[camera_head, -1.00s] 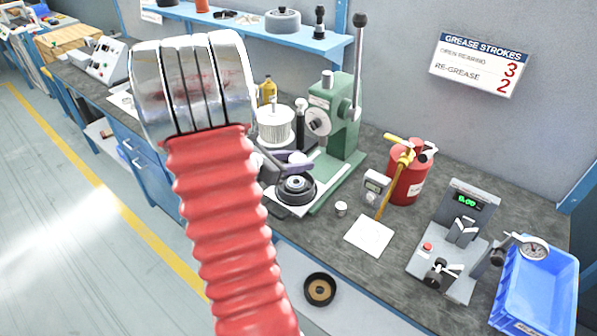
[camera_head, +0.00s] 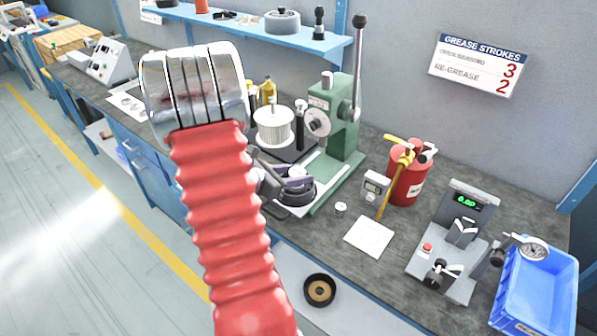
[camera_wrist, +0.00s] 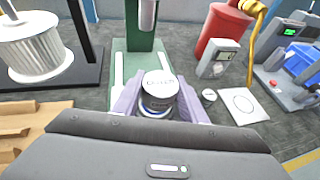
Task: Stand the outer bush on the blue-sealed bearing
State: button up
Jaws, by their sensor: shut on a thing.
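My gripper (camera_head: 290,178) is shut on the outer bush (camera_head: 297,171), a short silver cylinder. In the wrist view the bush (camera_wrist: 158,92) stands upright between the two purple-grey fingers, its lettered top facing up. A bluish ring, apparently the blue-sealed bearing (camera_wrist: 152,111), shows just under the bush. In the head view the bush is low over a dark round holder (camera_head: 303,194) at the foot of the green press (camera_head: 345,125). The fingers hide most of the bearing, so I cannot tell whether the bush touches it.
A small silver cup (camera_head: 341,208) and a white card (camera_head: 369,237) lie right of the press. A red grease can (camera_head: 408,178), a gauge stand (camera_head: 455,240) and a blue bin (camera_head: 540,285) are farther right. A filter-like drum (camera_head: 272,127) stands behind my gripper.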

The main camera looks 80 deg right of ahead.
jog(key=shift+f, duration=0.45)
jog(key=o, duration=1.2)
jog(key=shift+r, duration=0.1)
jog(key=shift+r, duration=0.5)
jog(key=v, duration=1.2)
jog(key=shift+f, duration=0.15)
jog(key=shift+w, duration=0.15)
